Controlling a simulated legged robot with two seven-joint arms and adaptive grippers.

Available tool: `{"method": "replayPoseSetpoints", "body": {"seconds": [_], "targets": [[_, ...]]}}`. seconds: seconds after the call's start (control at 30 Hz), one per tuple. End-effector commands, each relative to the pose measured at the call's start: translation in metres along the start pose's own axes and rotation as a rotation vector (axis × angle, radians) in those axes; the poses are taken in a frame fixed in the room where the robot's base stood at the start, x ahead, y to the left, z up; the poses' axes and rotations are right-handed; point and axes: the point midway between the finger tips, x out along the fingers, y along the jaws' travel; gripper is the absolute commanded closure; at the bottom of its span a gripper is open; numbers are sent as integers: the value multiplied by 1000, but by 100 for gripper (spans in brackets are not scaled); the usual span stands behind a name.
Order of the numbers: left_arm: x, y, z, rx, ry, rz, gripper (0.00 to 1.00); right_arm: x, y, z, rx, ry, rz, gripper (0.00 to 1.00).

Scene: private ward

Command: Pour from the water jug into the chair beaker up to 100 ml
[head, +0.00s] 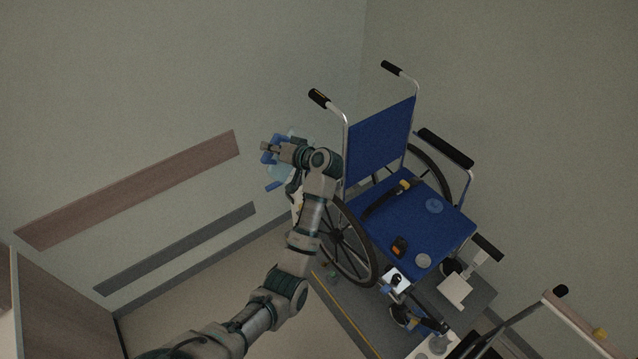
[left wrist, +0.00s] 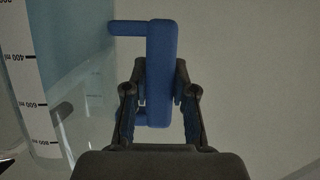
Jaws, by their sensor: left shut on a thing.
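My left gripper (head: 272,150) is shut on the blue handle of the water jug (head: 280,172), held up beside the wheelchair's left side in the head view. My arm hides part of the jug. In the left wrist view the fingers (left wrist: 160,100) close around the blue handle, and the clear jug (left wrist: 85,100) with bluish contents and a printed ml scale fills the left side. My right gripper is not in view.
The wheelchair's near push handle (head: 319,98) and large wheel (head: 345,240) stand close to my left arm. Walls close in behind. Floor is clear at the lower left.

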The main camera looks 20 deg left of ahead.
Motion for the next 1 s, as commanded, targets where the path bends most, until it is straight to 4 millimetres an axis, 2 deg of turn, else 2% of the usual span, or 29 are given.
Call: {"method": "replayPoseSetpoints", "body": {"seconds": [0.33,0.7,1.0], "targets": [[-3,0,-4,35,0,-16,100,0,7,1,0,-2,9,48],[-7,2,-5,45,1,-22,100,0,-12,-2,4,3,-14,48],[-16,6,-8,73,1,-33,100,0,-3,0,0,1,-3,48]]}}
